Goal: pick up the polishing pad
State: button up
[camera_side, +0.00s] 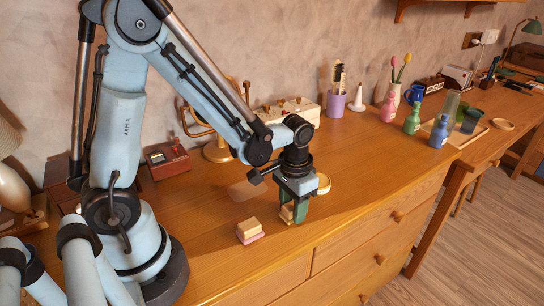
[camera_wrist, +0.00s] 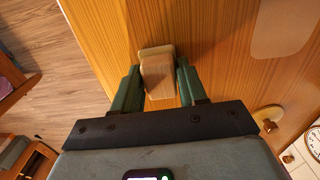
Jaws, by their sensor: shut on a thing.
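My gripper (camera_side: 294,212) points down close above the desk top near its front edge. In the wrist view its two green fingers (camera_wrist: 156,88) are shut on a small tan block, which I take to be the polishing pad (camera_wrist: 158,70). The pad's pale top and front face show between the fingers. In the side view the pad (camera_side: 287,212) is partly hidden by the green finger. I cannot tell whether it still touches the desk.
A similar tan block with a pink base (camera_side: 250,230) lies left of my gripper. A pale flat mat (camera_side: 248,190) lies behind it. A round yellowish lid (camera_side: 323,184) is close behind my gripper. A purple cup (camera_side: 335,104) and bottles (camera_side: 412,118) stand farther back.

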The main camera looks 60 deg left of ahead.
jog(key=shift+c, duration=0.8)
jog(key=shift+r, duration=0.15)
jog(key=shift+r, duration=0.55)
notch_tip(320, 180, up, 3)
jog(key=shift+f, duration=0.2)
jog(key=s+d+r, duration=0.6)
jog(key=d+r, duration=0.1)
jog(key=d, duration=0.2)
jog(key=shift+s+d, duration=0.25)
jog(key=shift+d, duration=0.15)
jog(key=o, duration=0.5)
jog(key=c, duration=0.4)
